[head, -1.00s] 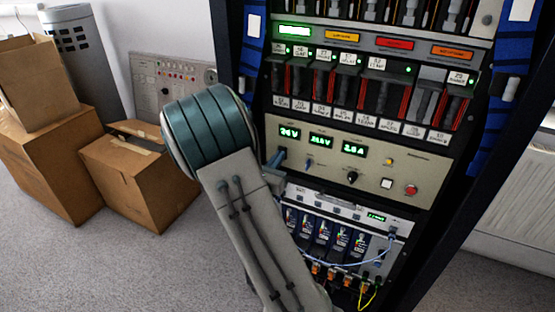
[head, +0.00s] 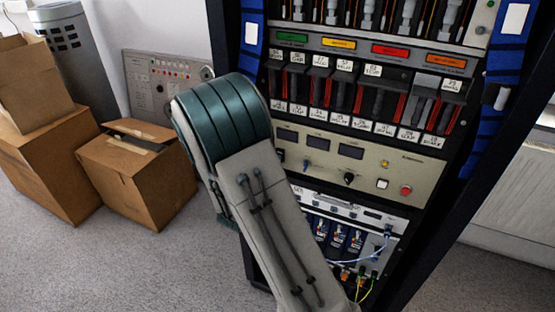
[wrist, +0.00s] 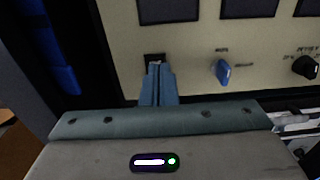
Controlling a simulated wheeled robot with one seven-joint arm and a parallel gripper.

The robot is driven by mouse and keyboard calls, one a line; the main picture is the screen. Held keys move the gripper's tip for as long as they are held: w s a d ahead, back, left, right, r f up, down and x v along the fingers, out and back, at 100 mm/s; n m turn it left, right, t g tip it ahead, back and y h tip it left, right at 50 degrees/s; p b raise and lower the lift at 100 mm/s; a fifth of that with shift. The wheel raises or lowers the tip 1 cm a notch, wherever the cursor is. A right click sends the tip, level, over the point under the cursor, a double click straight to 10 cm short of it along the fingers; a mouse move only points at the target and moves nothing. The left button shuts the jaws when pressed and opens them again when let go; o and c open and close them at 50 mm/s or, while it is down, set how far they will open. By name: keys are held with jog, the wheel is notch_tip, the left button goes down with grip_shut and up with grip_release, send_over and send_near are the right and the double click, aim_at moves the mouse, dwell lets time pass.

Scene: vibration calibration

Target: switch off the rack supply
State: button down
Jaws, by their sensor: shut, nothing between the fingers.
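The rack supply is a cream panel (head: 425,172) in the middle of the rack, with three dark displays; one display (wrist: 168,10) also shows in the wrist view. In the wrist view a small black switch (wrist: 154,57) sits at the panel's left, below that display. My gripper (wrist: 157,72) has its blue fingers shut and empty, with the tips at the lower part of this switch. I cannot tell whether they touch it. In the head view my arm hides the gripper and the switch.
A blue-capped toggle (wrist: 222,71) and a black knob (wrist: 305,67) lie right of my fingers. A red button (head: 405,190) is farther right on the panel. Breakers fill the row above; cabled modules (head: 338,235) sit below. Cardboard boxes (head: 140,175) stand left on the floor.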

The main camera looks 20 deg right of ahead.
jog(key=r+v, duration=0.1)
jog(key=v, duration=1.1)
jog(key=shift+w, duration=0.1)
jog(key=s+d+r+m+g+y+p, duration=0.1)
jog(key=s+d+r+m+g+p, duration=0.25)
jog(key=s+d+m+g, duration=0.3)
jog(key=s+d+r+m+g+y+p, duration=0.1)
jog(key=s+d+r+m+g+p, duration=0.15)
jog(key=s+r+m+g, duration=0.4)
jog(key=s+a+r+m+t+y+p, duration=0.3)
jog(key=s+a+r+m+y+p, duration=0.2)
jog(key=m, duration=0.9)
jog(key=a+r+y, duration=0.1)
jog(key=a+y, duration=0.2)
jog(key=y, duration=0.2)
jog(key=shift+a+r+y, duration=0.25)
jog(key=shift+a+y, duration=0.15)
jog(key=shift+s, duration=0.1)
